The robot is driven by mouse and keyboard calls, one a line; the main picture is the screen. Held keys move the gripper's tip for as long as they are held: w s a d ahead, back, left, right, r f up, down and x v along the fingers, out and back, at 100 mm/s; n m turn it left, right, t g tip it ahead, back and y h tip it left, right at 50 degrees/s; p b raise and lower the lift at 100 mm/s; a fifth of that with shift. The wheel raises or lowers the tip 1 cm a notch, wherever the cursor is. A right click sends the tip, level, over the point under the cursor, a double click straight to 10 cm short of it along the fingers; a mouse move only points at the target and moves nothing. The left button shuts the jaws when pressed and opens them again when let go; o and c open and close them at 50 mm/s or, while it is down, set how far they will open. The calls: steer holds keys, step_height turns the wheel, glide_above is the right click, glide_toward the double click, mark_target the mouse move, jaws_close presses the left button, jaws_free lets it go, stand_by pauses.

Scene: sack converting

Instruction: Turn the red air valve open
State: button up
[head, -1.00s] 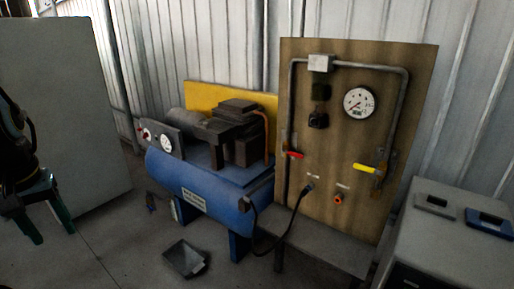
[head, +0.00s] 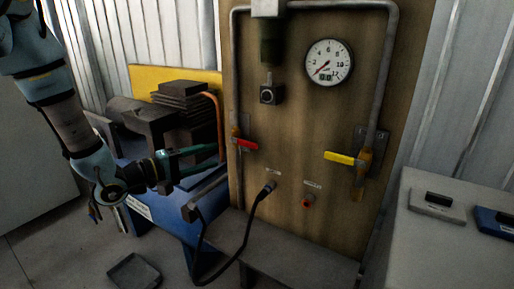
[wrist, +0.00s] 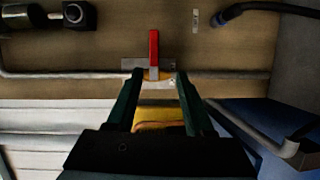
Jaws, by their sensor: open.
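The red valve handle (head: 246,144) sits on the left pipe of the wooden panel and sticks out sideways to the right, across the pipe. In the wrist view the red handle (wrist: 154,52) points up, away from the pipe that runs across the picture. My gripper (head: 214,156) is open and empty, just left of the handle in the head view. In the wrist view the gripper (wrist: 157,78) has its fingers either side of the valve's base, with the handle beyond the fingertips. I cannot tell the exact gap to the handle.
A yellow valve handle (head: 341,157) is on the right pipe. A gauge (head: 329,62), a black hose (head: 240,236) and an orange-red fitting (head: 307,200) are on the panel. A grey cabinet (head: 435,250) is at the right.

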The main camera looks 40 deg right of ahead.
mark_target(247, 145)
steer(key=shift+g, duration=0.5)
steer(key=s+d, duration=0.1)
steer(key=d, duration=0.7)
steer(key=s+d, duration=0.1)
steer(key=d, duration=0.2)
steer(key=shift+s+d+r, duration=0.25)
steer(key=shift+s+d, duration=0.05)
steer(key=shift+d, duration=0.1)
jaws_close()
stand_by(0.4)
